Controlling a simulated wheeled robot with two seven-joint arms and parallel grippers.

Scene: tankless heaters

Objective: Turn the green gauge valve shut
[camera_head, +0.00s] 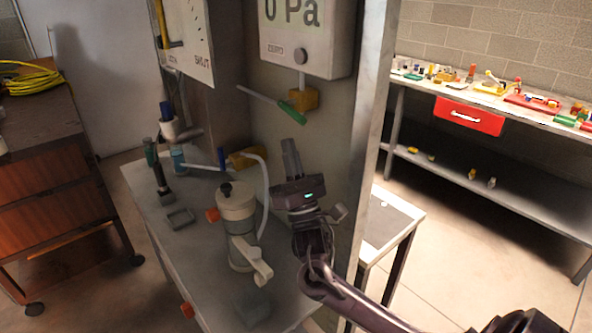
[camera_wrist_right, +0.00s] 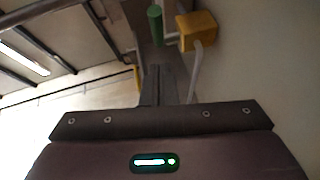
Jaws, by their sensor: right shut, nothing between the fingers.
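The green valve handle (camera_head: 292,112) sits on a brass-coloured valve body (camera_head: 303,98) under the pressure gauge (camera_head: 306,38), which reads "0 Pa". In the right wrist view the green handle (camera_wrist_right: 155,22) is ahead of the fingers, beside the yellow valve body (camera_wrist_right: 196,32). My right gripper (camera_head: 290,146) is shut and empty, pointing up, a little below the green handle and apart from it. My left gripper is not in view.
A white pump canister (camera_head: 237,215) with orange fittings stands on the grey bench below. A blue-handled valve (camera_head: 221,158) and white hose are left of my gripper. A panel edge (camera_head: 371,120) rises on the right. A shelf bench (camera_head: 480,92) stands behind.

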